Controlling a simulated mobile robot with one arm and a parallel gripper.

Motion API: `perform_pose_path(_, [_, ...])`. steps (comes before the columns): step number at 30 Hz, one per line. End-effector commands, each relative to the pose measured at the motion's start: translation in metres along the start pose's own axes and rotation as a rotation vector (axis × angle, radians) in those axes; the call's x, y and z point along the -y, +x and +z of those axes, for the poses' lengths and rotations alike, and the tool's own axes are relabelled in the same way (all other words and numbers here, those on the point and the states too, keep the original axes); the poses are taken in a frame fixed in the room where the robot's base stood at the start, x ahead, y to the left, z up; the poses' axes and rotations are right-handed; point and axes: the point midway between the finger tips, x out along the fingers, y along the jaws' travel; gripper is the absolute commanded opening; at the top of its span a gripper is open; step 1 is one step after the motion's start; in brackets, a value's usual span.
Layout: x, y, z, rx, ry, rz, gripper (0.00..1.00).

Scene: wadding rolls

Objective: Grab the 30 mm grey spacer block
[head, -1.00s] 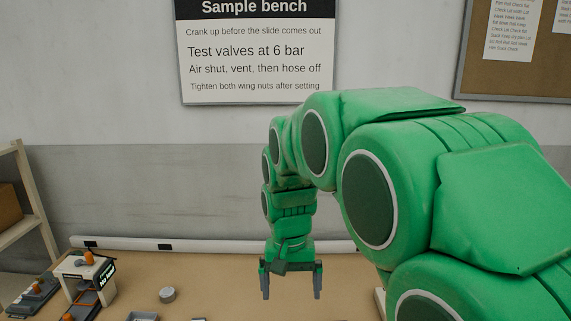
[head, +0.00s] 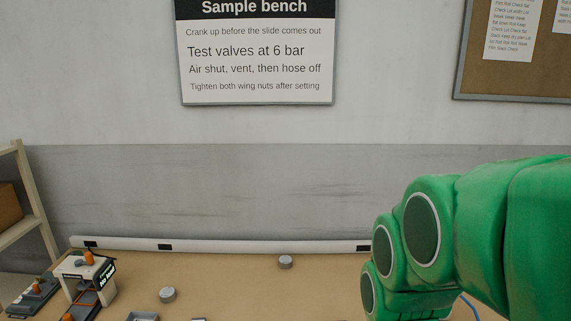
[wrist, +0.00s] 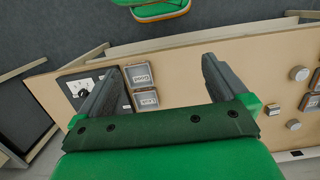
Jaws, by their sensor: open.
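My gripper (wrist: 158,68) shows in the wrist view, its two dark grey fingers wide apart with nothing between them. It is above the wooden bench and out of sight in the head view. Small grey pieces lie on the bench at the right of the wrist view, well to the right of my fingers: a squarish one (wrist: 273,110), a rounder one (wrist: 293,124) and a round one (wrist: 298,73). I cannot tell which, if any, is the 30 mm spacer block. In the head view two round grey pieces show, one near left (head: 167,295) and one farther back (head: 285,262).
Two small labelled trays, the upper (wrist: 139,75) and the lower (wrist: 146,100), lie beside my left finger. A white device with orange parts (head: 90,278) stands at the bench's left. A wooden shelf (head: 32,205) is at far left. The bench middle is mostly clear.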

Motion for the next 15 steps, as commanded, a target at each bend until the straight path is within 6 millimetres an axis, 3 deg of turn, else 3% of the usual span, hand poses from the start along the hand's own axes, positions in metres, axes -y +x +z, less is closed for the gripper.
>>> perform_pose_path(4, [-0.006, 0.011, 0.026, 0.008, -0.003, -0.005, 1.0])
perform_pose_path(11, [-0.009, 0.017, 0.039, 0.011, -0.007, -0.007, 1.0])
perform_pose_path(15, [-0.009, 0.017, 0.039, 0.012, -0.007, -0.007, 0.82])
